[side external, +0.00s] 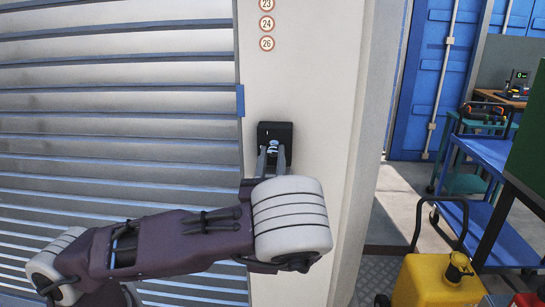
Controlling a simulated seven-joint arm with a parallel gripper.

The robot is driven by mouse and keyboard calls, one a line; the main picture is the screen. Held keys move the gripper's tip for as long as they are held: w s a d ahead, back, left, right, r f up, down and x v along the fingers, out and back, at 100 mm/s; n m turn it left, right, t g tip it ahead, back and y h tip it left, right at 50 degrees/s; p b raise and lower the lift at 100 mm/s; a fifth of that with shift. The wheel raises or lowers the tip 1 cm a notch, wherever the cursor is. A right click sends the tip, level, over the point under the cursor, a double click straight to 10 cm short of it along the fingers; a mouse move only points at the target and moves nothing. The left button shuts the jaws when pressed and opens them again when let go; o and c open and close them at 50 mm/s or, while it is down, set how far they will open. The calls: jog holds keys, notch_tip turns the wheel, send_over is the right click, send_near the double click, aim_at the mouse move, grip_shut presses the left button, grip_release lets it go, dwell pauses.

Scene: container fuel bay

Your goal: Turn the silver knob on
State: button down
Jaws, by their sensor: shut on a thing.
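The silver knob (273,147) is a small shiny piece on a black box (286,130) fixed to the cream wall post. My gripper (272,154) reaches up to the box from below, with its fingers at either side of the knob. The fingers are shut on the knob. The lower part of the box and part of the knob are hidden behind my fingers and wrist. I cannot tell which way the knob is turned.
A white slatted shutter (120,100) with a blue tab (240,101) is left of the post. Round number labels (267,24) are above the box. At the right are a yellow canister (435,283), a blue cart (485,155) and a green panel (527,150).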

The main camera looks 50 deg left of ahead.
jog(key=m+t+h, duration=0.1)
jog(key=m+h, duration=0.1)
jog(key=m, duration=0.2)
jog(key=m+t+h, duration=0.1)
jog(key=m+h, duration=0.1)
jog(key=m, duration=0.2)
jog(key=shift+s+a+m, duration=0.1)
jog(key=shift+s+m, duration=0.05)
jog(key=shift+m, duration=0.25)
jog(key=m+h, duration=0.1)
jog(key=m, duration=0.2)
jog(key=m+h, duration=0.1)
jog(key=m, duration=0.2)
jog(key=shift+r+t+h, duration=0.1)
jog(key=shift+t+h, duration=0.3)
jog(key=shift+m, duration=0.4)
jog(key=c, duration=1.1)
grip_release()
jog(key=shift+c, duration=0.2)
jog(key=shift+r, duration=0.15)
notch_tip(320, 180, up, 10)
